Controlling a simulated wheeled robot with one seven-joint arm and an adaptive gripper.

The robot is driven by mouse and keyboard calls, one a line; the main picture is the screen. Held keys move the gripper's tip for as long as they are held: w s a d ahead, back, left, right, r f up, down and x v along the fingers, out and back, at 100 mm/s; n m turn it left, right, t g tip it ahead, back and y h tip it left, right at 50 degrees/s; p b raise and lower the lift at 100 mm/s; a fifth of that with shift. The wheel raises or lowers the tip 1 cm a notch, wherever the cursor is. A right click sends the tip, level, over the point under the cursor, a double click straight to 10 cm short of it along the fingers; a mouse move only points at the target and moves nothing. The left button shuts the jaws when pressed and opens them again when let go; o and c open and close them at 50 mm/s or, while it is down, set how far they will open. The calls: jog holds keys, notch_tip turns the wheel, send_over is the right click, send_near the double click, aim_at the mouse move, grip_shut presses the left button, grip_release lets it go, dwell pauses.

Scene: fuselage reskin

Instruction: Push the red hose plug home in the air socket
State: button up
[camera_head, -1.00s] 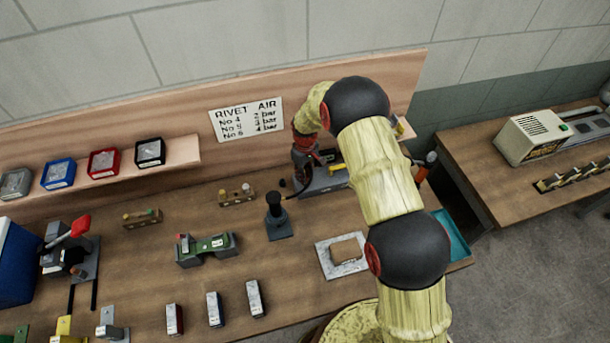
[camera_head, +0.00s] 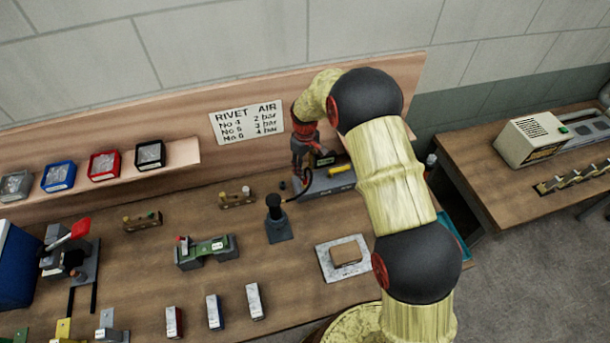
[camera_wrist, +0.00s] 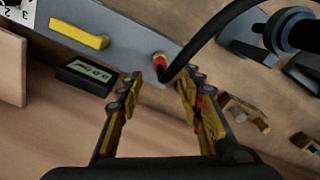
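The red hose plug (camera_wrist: 160,64) sits at the brass air socket (camera_wrist: 158,54) on the face of the grey air unit (camera_wrist: 125,42) in the wrist view. How deep it sits cannot be told. A black hose (camera_wrist: 205,38) curves from the plug to the upper right. My gripper (camera_wrist: 163,80) is open, its fingers apart on either side of the plug with a gap visible. In the head view my gripper (camera_head: 301,170) is at the left end of the air unit (camera_head: 328,182); the plug there is too small or hidden to make out.
A yellow lever (camera_wrist: 80,33) and a small display box (camera_wrist: 85,75) are near the socket. A black post on a base (camera_head: 276,218) stands left of the unit. A grey square frame (camera_head: 344,258) lies in front. The backboard (camera_head: 230,95) rises behind.

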jog(key=shift+r, duration=2.7)
jog(key=s+d+r+m+t+b, duration=0.2)
jog(key=s+b, duration=0.4)
jog(key=s, duration=0.6)
jog(key=s+d+r+m+t+b, duration=0.1)
jog(key=s+d+r+m+b, duration=0.2)
jog(key=s, duration=0.9)
jog(key=s+d+r+m+t+b, duration=0.2)
jog(key=s+d+r+b, duration=0.3)
jog(key=s+d+b, duration=0.3)
jog(key=s+m+b, duration=0.1)
jog(key=s+b, duration=0.2)
jog(key=s, duration=0.2)
jog(key=shift+d+r+t, duration=0.25)
jog(key=shift+r+t, duration=0.05)
jog(key=shift+r, duration=0.1)
jog(key=shift+c, duration=0.2)
